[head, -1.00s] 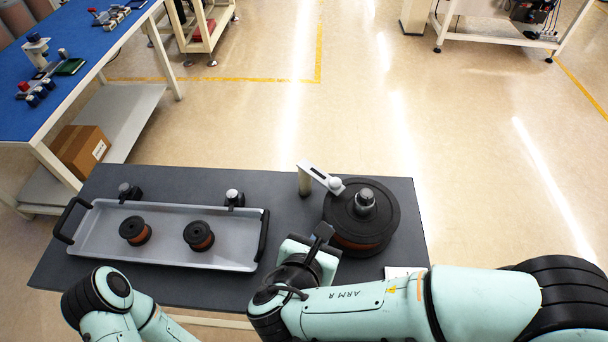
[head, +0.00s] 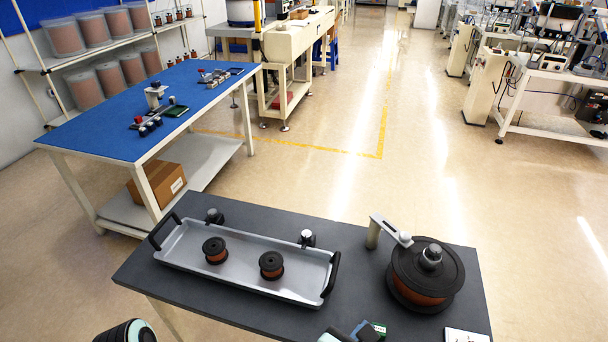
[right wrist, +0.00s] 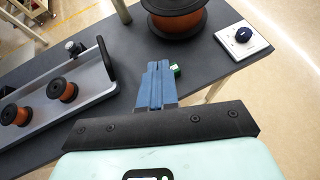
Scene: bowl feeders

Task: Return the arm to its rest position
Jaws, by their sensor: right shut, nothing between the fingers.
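My right gripper shows in the right wrist view (right wrist: 157,68), its blue-grey fingers shut together with nothing between them. It is over the near edge of the dark table (head: 230,300). In the head view only part of it shows at the bottom edge, right of the grey tray (head: 300,283). Two small copper-wound spools stand in the tray, one on the left (head: 215,250) and one on the right (head: 271,265). A large copper spool (head: 425,285) with black flanges sits on the table's right side. My left gripper is out of view.
A pale guide arm (head: 391,230) reaches over the large spool. A white panel with a dark knob (right wrist: 243,35) lies at the table's right end. A small green item (right wrist: 176,70) is beside my right fingertips.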

